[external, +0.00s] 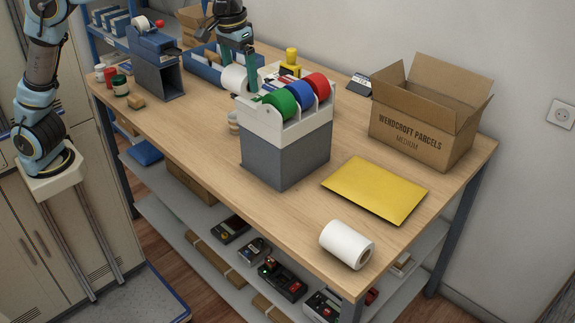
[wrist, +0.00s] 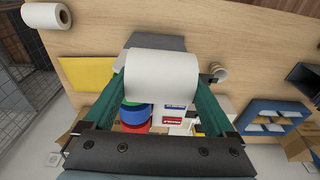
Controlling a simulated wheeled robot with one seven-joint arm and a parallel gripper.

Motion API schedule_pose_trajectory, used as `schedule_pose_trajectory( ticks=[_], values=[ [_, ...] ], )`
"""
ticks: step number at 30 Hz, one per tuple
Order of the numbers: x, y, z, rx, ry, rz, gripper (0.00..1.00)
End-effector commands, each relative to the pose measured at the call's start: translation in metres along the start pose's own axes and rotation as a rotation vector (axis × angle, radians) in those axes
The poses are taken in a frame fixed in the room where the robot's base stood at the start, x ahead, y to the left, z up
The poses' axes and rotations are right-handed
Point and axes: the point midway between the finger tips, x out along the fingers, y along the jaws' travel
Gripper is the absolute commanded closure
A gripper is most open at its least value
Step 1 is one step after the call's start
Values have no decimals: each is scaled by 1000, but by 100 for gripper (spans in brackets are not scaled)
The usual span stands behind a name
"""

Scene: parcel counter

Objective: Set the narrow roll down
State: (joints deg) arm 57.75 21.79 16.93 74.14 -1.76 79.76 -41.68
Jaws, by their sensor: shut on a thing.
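The narrow roll (external: 233,77) is a white paper roll, held beside the tape dispenser with its axis roughly level. My gripper (external: 250,75) has its green fingers on either side of it. In the wrist view the roll (wrist: 161,76) fills the space between the fingertips of my gripper (wrist: 160,80). It appears raised above the counter. A second white roll (external: 346,243) lies on the counter's near right corner and also shows at top left in the wrist view (wrist: 46,16).
The grey-and-white dispenser (external: 285,155) holds green, blue and red tape rolls, close to the held roll. A yellow envelope (external: 375,190), an open carton (external: 422,125) and a blue tray (external: 205,65) also occupy the wooden counter (external: 190,125). The left-front counter is mostly clear.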

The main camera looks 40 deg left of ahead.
Motion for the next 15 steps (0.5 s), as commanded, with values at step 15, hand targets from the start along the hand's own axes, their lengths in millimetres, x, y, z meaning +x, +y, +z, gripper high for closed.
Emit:
schedule_pose_trajectory(
  ticks=[15],
  values=[
    [68, -22, 12, -6, -3, -6, 75]
  ],
)
